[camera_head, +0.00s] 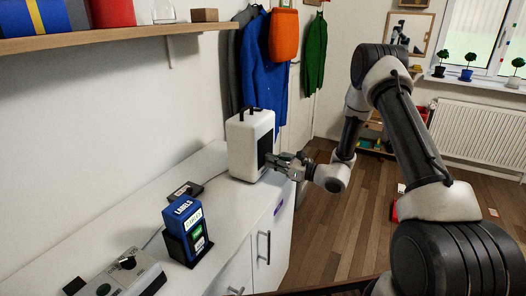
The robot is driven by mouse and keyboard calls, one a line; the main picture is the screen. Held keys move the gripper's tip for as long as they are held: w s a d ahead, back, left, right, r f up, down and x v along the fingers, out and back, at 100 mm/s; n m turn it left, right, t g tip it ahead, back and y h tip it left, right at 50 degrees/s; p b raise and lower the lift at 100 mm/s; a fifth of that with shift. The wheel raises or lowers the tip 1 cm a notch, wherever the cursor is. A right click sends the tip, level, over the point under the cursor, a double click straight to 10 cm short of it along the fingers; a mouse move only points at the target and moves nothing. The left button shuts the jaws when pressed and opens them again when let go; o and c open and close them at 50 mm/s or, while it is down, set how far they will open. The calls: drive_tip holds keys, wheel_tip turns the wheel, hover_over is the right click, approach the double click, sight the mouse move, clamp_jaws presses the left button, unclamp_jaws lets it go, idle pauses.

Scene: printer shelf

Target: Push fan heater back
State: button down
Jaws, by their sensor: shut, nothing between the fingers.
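The fan heater is most likely the white upright box (242,147) with a dark front panel and a dark handle on top. It stands at the far end of the white cabinet top. My gripper (272,160) is shut and empty at the heater's dark front, on its right side in the picture. Its tips are at or very near the panel; I cannot tell whether they touch. The lower part of the front is partly hidden behind my gripper.
On the cabinet top (225,205) stand a blue label box (183,212) in a dark holder, a small dark device (185,190) and a grey-white device (125,275). A wooden shelf (120,38) hangs above. Coats (262,60) hang behind the heater. Wooden floor lies right.

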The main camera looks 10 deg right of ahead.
sight(263, 158)
drive_tip(key=shift+x, duration=5.3)
drive_tip(key=shift+d, duration=0.1)
drive_tip(key=shift+v, duration=3.45)
drive_tip(key=shift+s, duration=0.1)
